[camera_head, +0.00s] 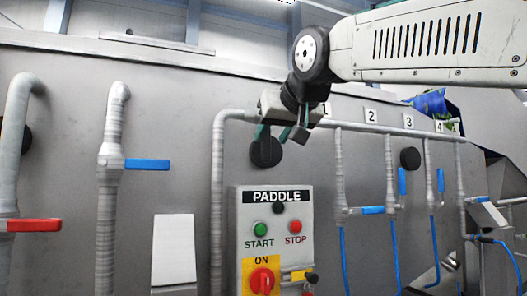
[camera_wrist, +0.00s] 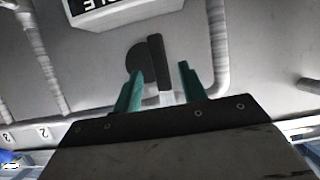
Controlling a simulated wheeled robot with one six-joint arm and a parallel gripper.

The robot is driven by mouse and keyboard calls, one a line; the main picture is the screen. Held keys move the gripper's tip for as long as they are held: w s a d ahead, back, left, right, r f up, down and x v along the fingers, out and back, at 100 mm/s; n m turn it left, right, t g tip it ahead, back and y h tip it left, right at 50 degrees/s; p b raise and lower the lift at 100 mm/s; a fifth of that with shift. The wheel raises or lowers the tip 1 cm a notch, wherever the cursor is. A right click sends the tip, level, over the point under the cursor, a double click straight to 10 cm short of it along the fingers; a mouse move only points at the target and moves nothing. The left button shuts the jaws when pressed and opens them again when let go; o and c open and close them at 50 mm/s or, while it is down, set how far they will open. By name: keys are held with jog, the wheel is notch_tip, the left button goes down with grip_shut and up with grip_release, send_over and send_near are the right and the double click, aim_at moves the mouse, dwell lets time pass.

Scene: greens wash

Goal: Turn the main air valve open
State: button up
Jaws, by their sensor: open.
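My gripper (camera_head: 274,136) is at the wall panel, in front of a black round disc (camera_head: 266,153). In the wrist view its two teal fingers (camera_wrist: 162,75) are apart, and a dark upright bar (camera_wrist: 156,62) shows between them, beside the disc (camera_wrist: 136,57). I cannot tell whether the bar is a valve handle or whether the fingers touch it. No valve is labelled as main air. A blue-handled valve (camera_head: 147,164) on a left pipe and a red-handled valve (camera_head: 34,225) at far left both have level handles.
The paddle control box (camera_head: 305,217) stands below my gripper. Pipes run up and across the panel. Blue-handled valves (camera_head: 372,210) and blue hoses stand right, under number labels (camera_head: 371,116). A blank white plate (camera_head: 173,250) is left of the box.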

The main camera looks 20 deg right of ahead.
aim_at(267, 145)
jog(key=x, duration=0.7)
jog(key=shift+f, duration=0.15)
grip_shut()
